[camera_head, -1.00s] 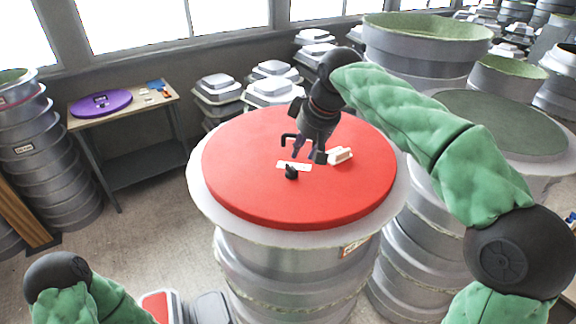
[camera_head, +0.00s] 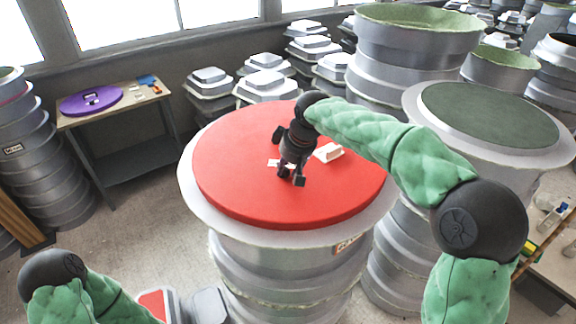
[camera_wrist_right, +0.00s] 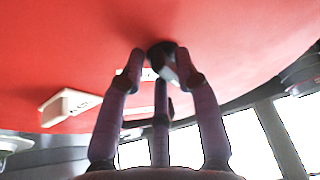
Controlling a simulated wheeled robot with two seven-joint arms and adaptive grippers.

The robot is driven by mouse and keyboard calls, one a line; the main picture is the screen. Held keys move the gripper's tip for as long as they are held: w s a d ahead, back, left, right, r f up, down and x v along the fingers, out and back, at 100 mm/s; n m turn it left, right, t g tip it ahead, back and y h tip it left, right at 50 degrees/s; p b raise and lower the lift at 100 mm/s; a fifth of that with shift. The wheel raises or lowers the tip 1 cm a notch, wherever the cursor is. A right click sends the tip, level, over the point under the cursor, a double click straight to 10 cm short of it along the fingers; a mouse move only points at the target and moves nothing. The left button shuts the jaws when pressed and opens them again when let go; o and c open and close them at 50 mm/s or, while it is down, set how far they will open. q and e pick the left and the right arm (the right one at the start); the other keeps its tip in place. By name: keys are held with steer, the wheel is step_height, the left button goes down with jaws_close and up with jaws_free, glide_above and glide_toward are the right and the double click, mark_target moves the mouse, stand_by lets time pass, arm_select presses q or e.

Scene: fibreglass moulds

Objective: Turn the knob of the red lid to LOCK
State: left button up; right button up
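The red lid (camera_head: 230,180) lies flat on a tall grey mould stack, and its red surface fills much of the right wrist view (camera_wrist_right: 60,40). The black knob (camera_wrist_right: 160,49) is in the upper middle of the right wrist view, between the fingertips; in the head view the gripper largely hides it. My right gripper (camera_head: 291,178) is over the lid, pointing down at the knob. Its purple fingers (camera_wrist_right: 160,65) are spread around the knob, with a gap visible on the left side. A white label plate (camera_head: 273,163) is partly covered. My left gripper is out of view.
A white block (camera_head: 329,152) sits on the lid right of the gripper, also in the right wrist view (camera_wrist_right: 67,106). A table with a purple lid (camera_head: 91,100) stands at left. Mould stacks (camera_head: 490,115) crowd the right. Floor is free between table and lid.

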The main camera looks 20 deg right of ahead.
steer(key=c, duration=0.4)
jaws_close()
steer(key=shift+f+m+h+b, duration=0.1)
steer(key=shift+m+h+b, duration=0.25)
steer(key=shift+m, duration=0.25)
steer(key=shift+o, duration=2)
jaws_free()
steer(key=v, duration=1.2)
steer(key=shift+w+d, duration=0.1)
